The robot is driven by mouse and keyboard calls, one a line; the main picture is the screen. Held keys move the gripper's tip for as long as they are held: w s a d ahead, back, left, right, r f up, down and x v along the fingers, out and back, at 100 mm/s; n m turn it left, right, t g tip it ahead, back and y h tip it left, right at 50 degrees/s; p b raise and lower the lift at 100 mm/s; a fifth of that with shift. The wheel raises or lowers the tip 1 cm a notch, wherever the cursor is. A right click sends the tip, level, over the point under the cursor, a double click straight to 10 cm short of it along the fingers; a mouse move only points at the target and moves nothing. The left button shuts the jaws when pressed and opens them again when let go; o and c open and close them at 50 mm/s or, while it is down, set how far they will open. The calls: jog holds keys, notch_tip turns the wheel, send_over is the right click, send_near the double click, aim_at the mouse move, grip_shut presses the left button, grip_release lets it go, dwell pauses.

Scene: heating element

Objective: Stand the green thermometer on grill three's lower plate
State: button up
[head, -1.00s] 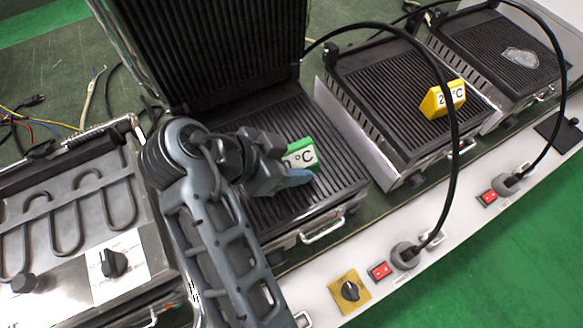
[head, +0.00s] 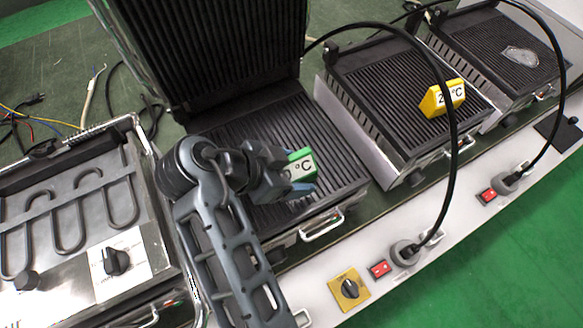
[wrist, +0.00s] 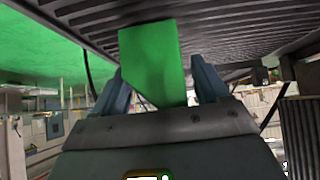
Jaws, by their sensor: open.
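The green thermometer (head: 301,159), with a white °C label, is on the ridged lower plate (head: 342,181) of the open-lidded grill. Its left part is hidden behind my gripper (head: 288,186). In the wrist view its plain green face (wrist: 152,62) is between my blue fingers (wrist: 160,88), and its far end meets or nearly meets the ridged plate (wrist: 240,25). My gripper is open around the thermometer, with a narrow gap visible at the right finger. I cannot tell whether the left finger touches it.
The raised grill lid (head: 205,45) stands behind my gripper. A grill with a yellow thermometer (head: 443,98) is to the right, with a black cable (head: 452,120) arching in front. An open heating-element unit (head: 70,215) is at left. The plate's right part is clear.

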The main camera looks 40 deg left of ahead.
jog(key=v, duration=1.2)
jog(key=shift+p, duration=0.35)
jog(key=shift+s+r, duration=0.1)
